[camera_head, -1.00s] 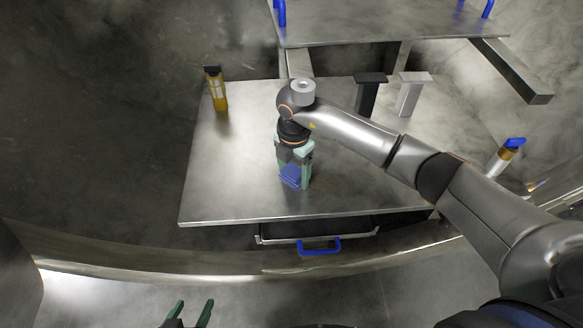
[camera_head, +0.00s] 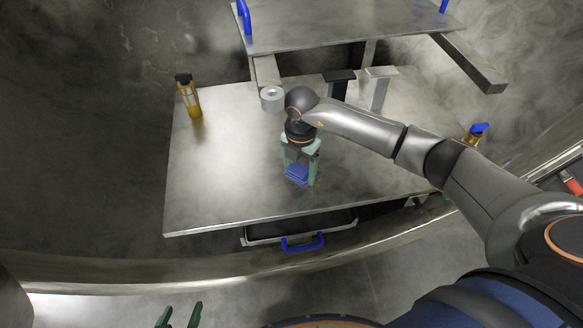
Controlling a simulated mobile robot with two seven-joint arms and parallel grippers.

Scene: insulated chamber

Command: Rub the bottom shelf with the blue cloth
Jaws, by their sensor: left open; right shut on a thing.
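The bottom shelf (camera_head: 220,195) is a bare metal plate in the middle of the head view. My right gripper (camera_head: 300,165) points down over the front middle of this shelf and is shut on the blue cloth (camera_head: 297,175). The cloth is a small folded pad at the fingertips. It appears to be at the shelf surface, but I cannot tell whether it touches. My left gripper (camera_head: 180,316) is open and empty at the bottom edge of the view, in front of the chamber rim; only its fingertips show.
A yellow bottle-like item (camera_head: 188,97) stands at the shelf's back left. A dark post (camera_head: 339,83) and a light post (camera_head: 378,88) stand at the back. An upper shelf (camera_head: 340,28) overhangs behind. A drawer with a blue handle (camera_head: 302,242) sits below the shelf front.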

